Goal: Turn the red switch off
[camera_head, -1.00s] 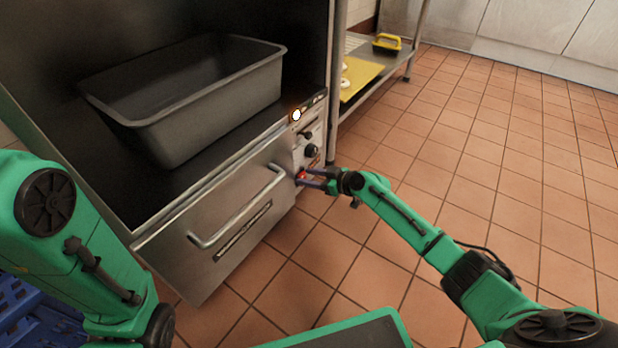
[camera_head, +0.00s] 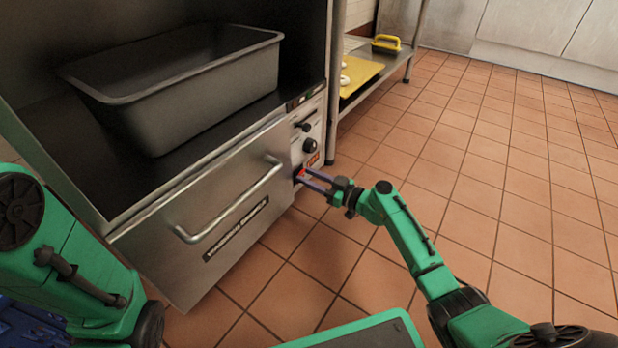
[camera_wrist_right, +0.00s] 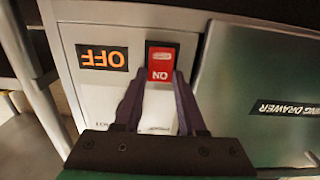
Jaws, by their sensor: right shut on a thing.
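The red switch (camera_head: 301,173) sits low on the control panel at the right end of the oven front. In the right wrist view the red switch (camera_wrist_right: 161,58) shows upside-down "ON" lettering, beside a black label (camera_wrist_right: 102,57) with orange "OFF" lettering. My right gripper (camera_head: 303,179) reaches in from the right, its two dark fingers at the switch. In the right wrist view the fingertips of my right gripper (camera_wrist_right: 155,76) lie either side of the switch's near end, shut on it. My left arm shows at the left; its gripper is out of view.
Black knobs (camera_head: 310,145) sit above the switch. A drawer with a long handle (camera_head: 235,205) is to its left. A grey tub (camera_head: 190,90) rests on the surface above. A metal shelf with a yellow board (camera_head: 358,75) stands behind. The tiled floor at right is clear.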

